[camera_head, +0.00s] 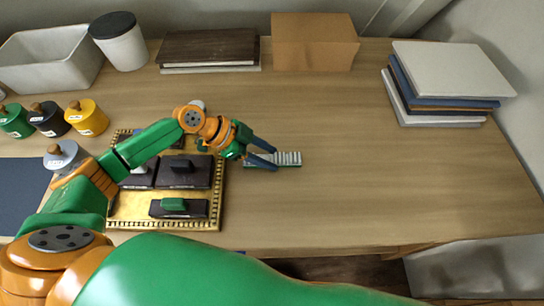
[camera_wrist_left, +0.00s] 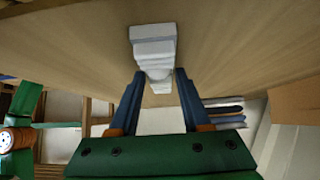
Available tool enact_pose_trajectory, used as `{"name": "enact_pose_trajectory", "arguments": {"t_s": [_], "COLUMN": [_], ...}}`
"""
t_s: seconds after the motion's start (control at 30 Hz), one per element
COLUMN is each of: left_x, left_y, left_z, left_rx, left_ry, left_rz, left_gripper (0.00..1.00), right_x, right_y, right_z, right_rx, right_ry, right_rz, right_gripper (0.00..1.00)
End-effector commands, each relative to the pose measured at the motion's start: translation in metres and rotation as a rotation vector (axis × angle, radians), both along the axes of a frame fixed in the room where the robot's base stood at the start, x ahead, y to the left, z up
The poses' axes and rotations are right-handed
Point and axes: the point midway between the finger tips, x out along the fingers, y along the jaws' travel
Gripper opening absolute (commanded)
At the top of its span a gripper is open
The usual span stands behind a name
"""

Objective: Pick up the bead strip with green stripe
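The bead strip (camera_head: 288,158), white and ribbed with a green stripe along its near edge, lies on the wooden table right of the gilt board. It also shows in the left wrist view as a pale moulded strip (camera_wrist_left: 153,48); its green stripe is not seen there. My left gripper (camera_head: 274,158) is at the strip's left end, its two blue fingers apart. In the left wrist view the fingers (camera_wrist_left: 160,74) stand on either side of the strip's near end, with narrow gaps showing. My right gripper is not in view.
The gilt board (camera_head: 218,200) with dark blocks lies under my left forearm. Lidded pots (camera_head: 87,118), a white bin (camera_head: 50,60), a canister (camera_head: 122,48), dark books (camera_head: 208,48) and a cardboard box (camera_head: 313,45) stand behind. Stacked books (camera_head: 450,75) are back right. The table right of the strip is clear.

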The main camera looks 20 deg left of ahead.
Motion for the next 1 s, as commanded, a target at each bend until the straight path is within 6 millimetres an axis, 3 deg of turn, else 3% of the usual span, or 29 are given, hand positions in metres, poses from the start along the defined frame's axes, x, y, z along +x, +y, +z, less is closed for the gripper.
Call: {"name": "enact_pose_trajectory", "arguments": {"t_s": [0.03,0.13,0.17,0.53,0.7,0.9,1.0], "left_x": [0.000,0.000,0.000,0.000,-0.001,-0.043,-0.067], "left_y": [0.000,0.000,0.000,0.001,0.000,-0.012,-0.019], "left_z": [0.000,0.000,0.000,0.005,0.033,0.086,0.098], "left_rx": [0.000,0.000,0.000,0.000,0.001,0.003,0.004], "left_ry": [0.000,0.000,0.000,-0.002,-0.008,-0.010,-0.006], "left_rz": [0.000,0.000,0.000,-0.001,-0.003,-0.006,-0.004], "left_gripper": [0.32,0.05,0.00,0.00,0.00,0.00,0.00], "right_x": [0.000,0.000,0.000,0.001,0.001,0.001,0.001], "right_y": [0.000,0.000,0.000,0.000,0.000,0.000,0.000], "right_z": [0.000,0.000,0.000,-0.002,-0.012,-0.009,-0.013], "right_rx": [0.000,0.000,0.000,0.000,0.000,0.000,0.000], "right_ry": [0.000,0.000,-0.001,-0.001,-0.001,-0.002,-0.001], "right_rz": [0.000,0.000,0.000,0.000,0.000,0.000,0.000], "right_gripper": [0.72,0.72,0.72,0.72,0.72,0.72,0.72]}}
